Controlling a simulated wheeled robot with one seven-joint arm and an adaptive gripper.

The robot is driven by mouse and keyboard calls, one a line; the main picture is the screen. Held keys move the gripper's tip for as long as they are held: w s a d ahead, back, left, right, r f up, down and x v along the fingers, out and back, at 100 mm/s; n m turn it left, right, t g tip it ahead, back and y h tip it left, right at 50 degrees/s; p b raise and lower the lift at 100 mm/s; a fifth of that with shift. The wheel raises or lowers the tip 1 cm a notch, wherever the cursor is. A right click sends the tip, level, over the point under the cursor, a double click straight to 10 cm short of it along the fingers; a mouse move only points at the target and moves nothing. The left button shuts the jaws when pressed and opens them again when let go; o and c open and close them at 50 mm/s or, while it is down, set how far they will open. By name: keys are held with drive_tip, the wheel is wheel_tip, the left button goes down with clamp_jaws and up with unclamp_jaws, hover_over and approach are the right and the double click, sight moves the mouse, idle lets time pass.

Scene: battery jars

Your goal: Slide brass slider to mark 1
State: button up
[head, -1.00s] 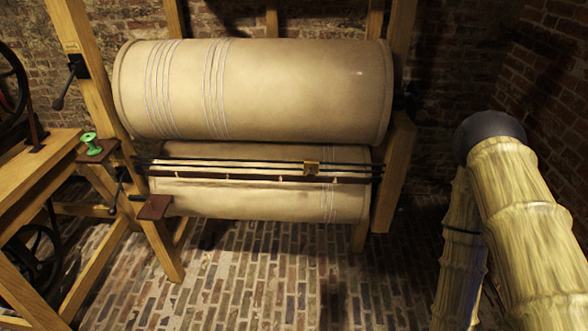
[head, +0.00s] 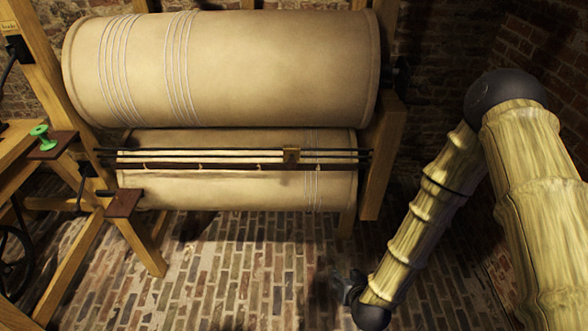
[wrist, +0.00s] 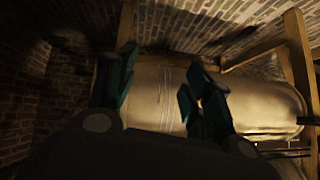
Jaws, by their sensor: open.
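The brass slider (head: 291,155) is a small block on a pair of dark horizontal rods (head: 220,151) in front of the lower roller, right of the rods' middle. I cannot make out the slider there.
A large cream upper roller (head: 230,70) with cord rings hangs above the lower roller (head: 235,190) in a wooden frame (head: 383,165). A green spool (head: 41,137) and a small brown shelf (head: 123,203) are at left. The brick floor (head: 220,270) in front is clear.

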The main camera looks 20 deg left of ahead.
drive_tip(key=w+a+r+t+y+b, duration=0.15)
drive_tip(key=w+a+r+t, duration=0.25)
drive_tip(key=w+a+r, duration=0.55)
drive_tip(key=t+b, duration=0.1)
drive_tip(key=t, duration=0.4)
approach(291, 166)
drive_tip(key=shift+y, duration=0.35)
drive_tip(key=p+x, duration=0.1)
drive_tip(key=x, duration=0.9)
drive_tip(key=shift+w+p, duration=0.3)
drive_tip(key=shift+w, duration=0.15)
drive_tip(key=shift+d, duration=0.1)
clamp_jaws()
